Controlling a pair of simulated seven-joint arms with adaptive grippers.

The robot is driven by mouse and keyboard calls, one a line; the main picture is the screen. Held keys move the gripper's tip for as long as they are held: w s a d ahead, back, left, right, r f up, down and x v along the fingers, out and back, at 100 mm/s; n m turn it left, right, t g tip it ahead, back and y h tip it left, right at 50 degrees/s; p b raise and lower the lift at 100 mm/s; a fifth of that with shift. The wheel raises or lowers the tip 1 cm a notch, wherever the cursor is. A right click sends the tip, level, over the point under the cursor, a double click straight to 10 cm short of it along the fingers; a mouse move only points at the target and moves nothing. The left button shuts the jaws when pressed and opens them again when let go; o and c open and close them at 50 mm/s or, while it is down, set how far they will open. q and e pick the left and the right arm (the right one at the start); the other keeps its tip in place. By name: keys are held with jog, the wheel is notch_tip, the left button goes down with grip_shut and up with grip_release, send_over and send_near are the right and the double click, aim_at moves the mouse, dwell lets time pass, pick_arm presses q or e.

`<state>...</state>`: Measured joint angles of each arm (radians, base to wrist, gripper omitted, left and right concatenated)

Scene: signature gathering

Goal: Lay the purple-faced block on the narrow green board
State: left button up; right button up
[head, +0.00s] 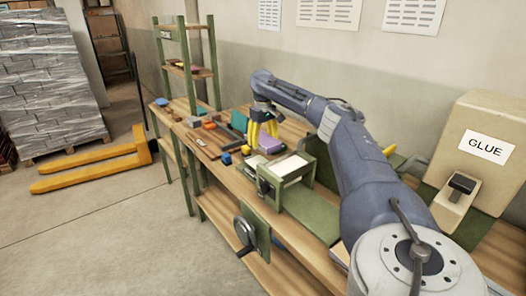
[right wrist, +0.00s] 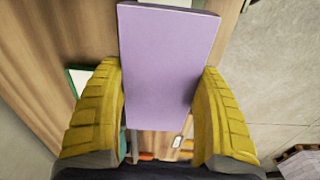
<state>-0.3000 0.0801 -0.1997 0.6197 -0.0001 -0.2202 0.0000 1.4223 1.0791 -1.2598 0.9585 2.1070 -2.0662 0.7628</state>
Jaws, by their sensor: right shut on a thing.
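The purple-faced block (head: 271,145) is on or just above the workbench in the head view, below my right gripper (head: 263,132). In the right wrist view the block (right wrist: 168,65) is a flat purple rectangle between the two yellow fingers of the right gripper (right wrist: 165,110), which is shut on it. A flat green board (head: 312,212) lies on the bench right of the block, in front of the small press; I cannot tell for sure that it is the narrow one. Part of it is hidden by my right arm. My left gripper is not in view.
A green press with a white top (head: 292,166) stands close right of the block. Small blocks, including a blue one (head: 226,159), and tools lie to the left. A glue dispenser (head: 483,150) stands at the right. A hand wheel (head: 245,232) hangs at the bench front.

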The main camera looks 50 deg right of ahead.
jog(key=shift+f, duration=5.1)
jog(key=shift+f, duration=0.1)
jog(key=o, duration=1.3)
jog(key=shift+o, duration=0.2)
notch_tip(320, 180, up, 12)
jog(key=shift+r, duration=0.15)
